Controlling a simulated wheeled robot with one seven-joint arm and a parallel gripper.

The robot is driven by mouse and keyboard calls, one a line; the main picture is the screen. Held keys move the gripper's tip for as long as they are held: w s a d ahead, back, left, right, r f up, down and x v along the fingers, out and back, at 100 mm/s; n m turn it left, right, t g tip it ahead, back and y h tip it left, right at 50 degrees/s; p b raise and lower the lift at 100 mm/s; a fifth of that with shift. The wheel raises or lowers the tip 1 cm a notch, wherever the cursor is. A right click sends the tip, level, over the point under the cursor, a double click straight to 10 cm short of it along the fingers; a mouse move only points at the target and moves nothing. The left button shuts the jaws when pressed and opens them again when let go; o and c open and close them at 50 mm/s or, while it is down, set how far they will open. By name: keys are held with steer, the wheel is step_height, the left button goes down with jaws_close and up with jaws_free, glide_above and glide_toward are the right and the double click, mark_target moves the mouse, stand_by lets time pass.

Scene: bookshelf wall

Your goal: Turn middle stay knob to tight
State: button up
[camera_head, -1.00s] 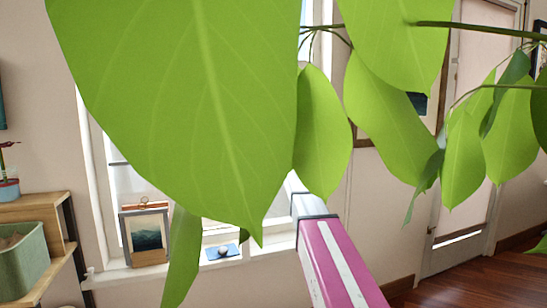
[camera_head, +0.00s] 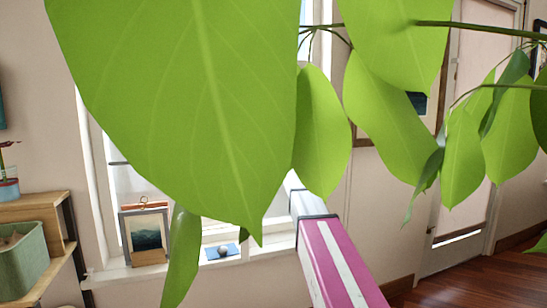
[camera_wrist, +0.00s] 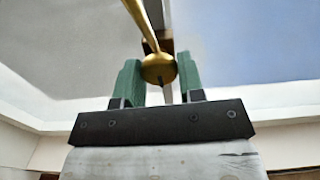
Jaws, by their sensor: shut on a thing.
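In the wrist view, my gripper (camera_wrist: 158,72) has two green fingers on a dark crossbar. A rounded brass knob (camera_wrist: 159,67) sits between the fingers, which are shut on it. A brass rod (camera_wrist: 140,24) runs up from the knob toward the top left. I cannot tell from the view which way the knob is turned. In the head view, my magenta and white arm reaches toward the window (camera_head: 127,180). There, large leaves hide my gripper and the knob.
Big green leaves (camera_head: 200,100) fill much of the head view. A picture frame (camera_head: 145,235) and a blue item with a small ball (camera_head: 222,251) stand on the window sill. A shelf (camera_head: 35,207) with a green bin (camera_head: 22,255) is at left. Wooden floor shows at right.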

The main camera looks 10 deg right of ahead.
steer(key=shift+m, duration=0.4)
steer(key=o, duration=0.9)
steer(key=shift+s, duration=0.1)
steer(key=v, duration=1)
steer(key=shift+s, duration=0.35)
steer(key=shift+d, duration=0.1)
